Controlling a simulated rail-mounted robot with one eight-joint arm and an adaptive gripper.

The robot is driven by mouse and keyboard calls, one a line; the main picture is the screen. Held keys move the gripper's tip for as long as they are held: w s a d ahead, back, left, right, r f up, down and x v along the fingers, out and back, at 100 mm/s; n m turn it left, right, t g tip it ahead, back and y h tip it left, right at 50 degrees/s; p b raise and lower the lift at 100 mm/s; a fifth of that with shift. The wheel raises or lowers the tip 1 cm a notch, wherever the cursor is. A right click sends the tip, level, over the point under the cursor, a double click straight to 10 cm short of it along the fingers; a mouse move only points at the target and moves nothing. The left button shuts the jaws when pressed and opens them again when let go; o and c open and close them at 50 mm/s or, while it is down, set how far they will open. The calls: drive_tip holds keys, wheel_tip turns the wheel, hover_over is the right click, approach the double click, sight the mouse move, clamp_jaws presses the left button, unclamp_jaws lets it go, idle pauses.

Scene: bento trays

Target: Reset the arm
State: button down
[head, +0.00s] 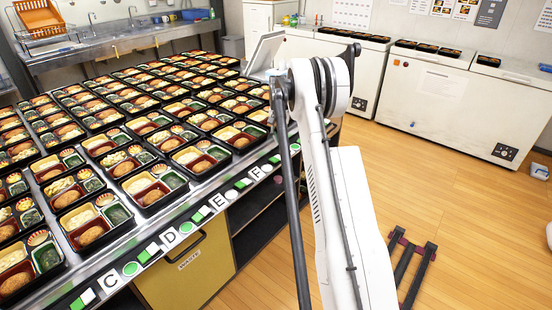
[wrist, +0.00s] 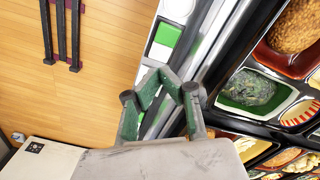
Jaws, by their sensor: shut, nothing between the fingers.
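My gripper (wrist: 166,75) shows in the wrist view, with worn green fingers closed at their tips and nothing held between them. It hangs over the metal edge of the counter (wrist: 215,45), beside the nearest bento trays. In the head view my white arm rises in front of the counter's right side and bends at the top. The fingers cannot be made out clearly there.
Rows of filled bento trays (head: 148,188) cover the counter, with a lettered label strip (head: 185,228) along its edge. A yellow bin marked WASTE (head: 190,272) sits below. White chest freezers (head: 455,95) line the back wall. The wooden floor (head: 440,185) at right is largely clear.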

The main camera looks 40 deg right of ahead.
drive_tip(key=shift+r, duration=0.2)
idle(0.4)
drive_tip(key=s+a+r+n+t, duration=0.1)
drive_tip(key=s+a+r+n, duration=0.1)
drive_tip(key=a+r, duration=1.1)
drive_tip(key=s+a+r+n+t+h, duration=0.1)
drive_tip(key=s+a+r, duration=0.4)
drive_tip(key=a+r, duration=0.15)
drive_tip(key=s+a+r+n+t, duration=0.1)
drive_tip(key=s+a+r+n, duration=0.1)
drive_tip(key=s+a+r, duration=0.45)
drive_tip(key=s+a+n+t, duration=0.2)
drive_tip(key=s+a, duration=0.9)
drive_tip(key=a, duration=0.2)
drive_tip(key=s+a+f+n, duration=0.1)
drive_tip(key=s+a, duration=0.1)
drive_tip(key=s, duration=0.2)
drive_tip(key=s+a+f+n+t, duration=0.1)
drive_tip(key=s+a+f, duration=0.1)
drive_tip(key=s, duration=0.3)
drive_tip(key=s+a+f+t+y, duration=0.1)
drive_tip(key=s+a+f, duration=0.1)
drive_tip(key=s+a, duration=0.1)
drive_tip(key=shift+s+n, duration=0.4)
drive_tip(key=shift+s, duration=0.45)
